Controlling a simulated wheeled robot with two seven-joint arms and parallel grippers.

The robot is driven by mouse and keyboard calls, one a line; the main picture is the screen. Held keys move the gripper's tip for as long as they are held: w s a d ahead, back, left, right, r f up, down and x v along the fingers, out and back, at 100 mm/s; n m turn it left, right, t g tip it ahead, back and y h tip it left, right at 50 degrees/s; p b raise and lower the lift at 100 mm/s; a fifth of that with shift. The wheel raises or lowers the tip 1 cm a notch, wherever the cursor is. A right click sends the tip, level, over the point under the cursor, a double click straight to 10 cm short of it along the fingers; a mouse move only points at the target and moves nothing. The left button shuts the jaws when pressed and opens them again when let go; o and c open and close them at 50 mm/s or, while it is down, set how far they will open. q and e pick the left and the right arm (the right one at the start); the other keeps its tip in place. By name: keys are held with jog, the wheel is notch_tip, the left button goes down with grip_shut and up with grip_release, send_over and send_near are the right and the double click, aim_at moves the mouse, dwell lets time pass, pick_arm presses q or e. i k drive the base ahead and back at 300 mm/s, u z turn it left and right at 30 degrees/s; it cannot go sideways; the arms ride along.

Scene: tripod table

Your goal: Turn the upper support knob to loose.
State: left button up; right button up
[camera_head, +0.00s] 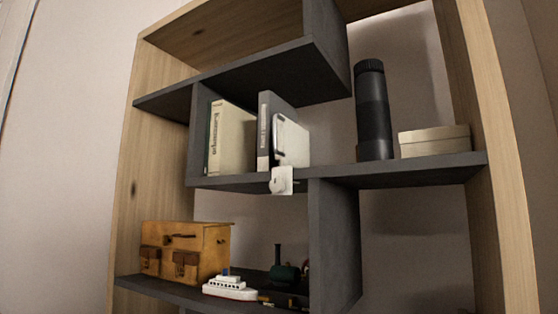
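I see no tripod and no support knob that I can make out. Neither of my grippers is in the head view. A small white fitting (281,181) sits at the front edge of the middle shelf, with a small dark spot on its face. A white rounded panel (291,143) stands just above and behind it. I cannot tell what these two are or whether they are joined.
A wood-framed shelf unit (507,150) with dark boards fills the view. It holds books (231,139), a black cylinder (373,112), a cream box (434,141), a brown wooden case (186,250) and a toy ship (230,289). Bare wall shows on both sides.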

aim_at(277, 186)
jog(key=z, duration=2.4)
jog(key=k, duration=0.5)
jog(key=u, duration=3.05)
